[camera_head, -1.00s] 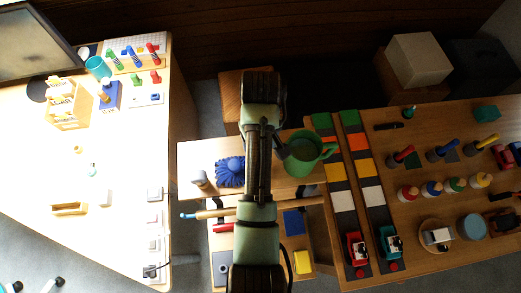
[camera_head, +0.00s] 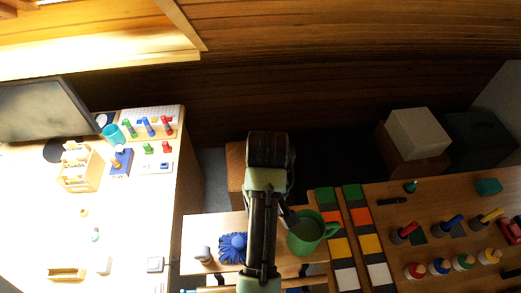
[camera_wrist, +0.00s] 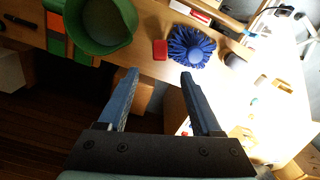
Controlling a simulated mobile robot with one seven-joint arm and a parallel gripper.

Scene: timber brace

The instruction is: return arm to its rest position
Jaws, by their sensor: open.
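My gripper (camera_wrist: 160,76) is open in the wrist view, with its two dark fingers spread and nothing between them. Past the fingertips lie a small red block (camera_wrist: 160,49) and a blue spiky object (camera_wrist: 192,47) on a wooden surface. A green pot (camera_wrist: 103,22) is at the upper left, apart from the fingers. In the head view my arm reaches up over the small middle table, between the blue spiky object (camera_head: 233,247) and the green pot (camera_head: 308,233).
The left desk (camera_head: 135,225) holds a monitor (camera_head: 38,110), a wooden caddy (camera_head: 80,168) and small items. The right table (camera_head: 440,195) carries colored strips and several tools. A white box (camera_head: 418,133) stands behind it. Dark floor lies beyond the arm.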

